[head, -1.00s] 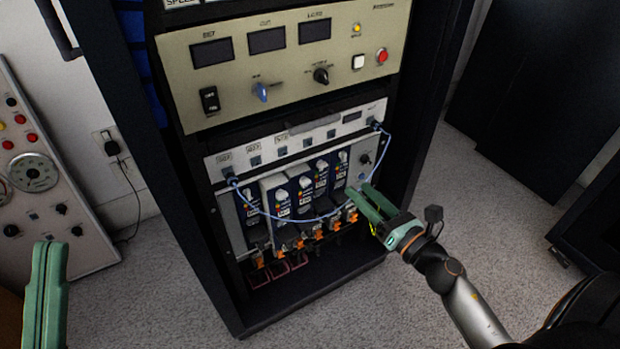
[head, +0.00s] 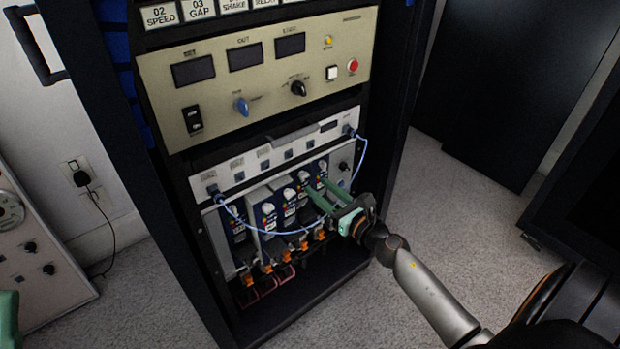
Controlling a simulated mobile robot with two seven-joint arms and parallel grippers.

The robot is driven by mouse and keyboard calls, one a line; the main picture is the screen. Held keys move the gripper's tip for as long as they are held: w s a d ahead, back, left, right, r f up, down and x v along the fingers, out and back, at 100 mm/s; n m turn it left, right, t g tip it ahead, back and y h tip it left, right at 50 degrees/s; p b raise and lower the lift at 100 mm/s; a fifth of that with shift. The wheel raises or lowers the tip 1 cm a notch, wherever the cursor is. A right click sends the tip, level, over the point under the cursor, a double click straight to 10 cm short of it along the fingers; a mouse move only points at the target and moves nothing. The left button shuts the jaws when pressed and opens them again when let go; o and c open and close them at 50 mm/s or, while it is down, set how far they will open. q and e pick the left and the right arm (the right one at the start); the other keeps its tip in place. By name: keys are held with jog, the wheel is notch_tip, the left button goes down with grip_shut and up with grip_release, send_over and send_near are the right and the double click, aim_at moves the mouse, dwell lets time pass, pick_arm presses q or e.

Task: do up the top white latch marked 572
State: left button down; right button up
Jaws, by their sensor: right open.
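A row of dark blue modules with pale labels sits in the rack's lower bay. White top latches show on several of them, such as one at the left (head: 268,208), one in the middle (head: 289,193) and one further right (head: 304,175). The label numbers are too small to read, so I cannot tell which is 572. My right gripper (head: 316,189) is open, its green fingers in front of the right-hand modules and partly hiding them. I cannot tell whether it touches a latch. My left gripper (head: 8,318) shows only as a green sliver at the lower left edge.
A pale blue cable (head: 276,231) hangs in a loop across the modules, passing near my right gripper. Orange latches (head: 284,284) line the modules' bottoms. A beige control panel (head: 262,72) is above. Carpet (head: 425,235) is clear to the right.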

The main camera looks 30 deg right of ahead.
aim_at(306, 176)
jog(key=shift+w+a, duration=0.2)
jog(key=shift+w, duration=2.1)
grip_shut()
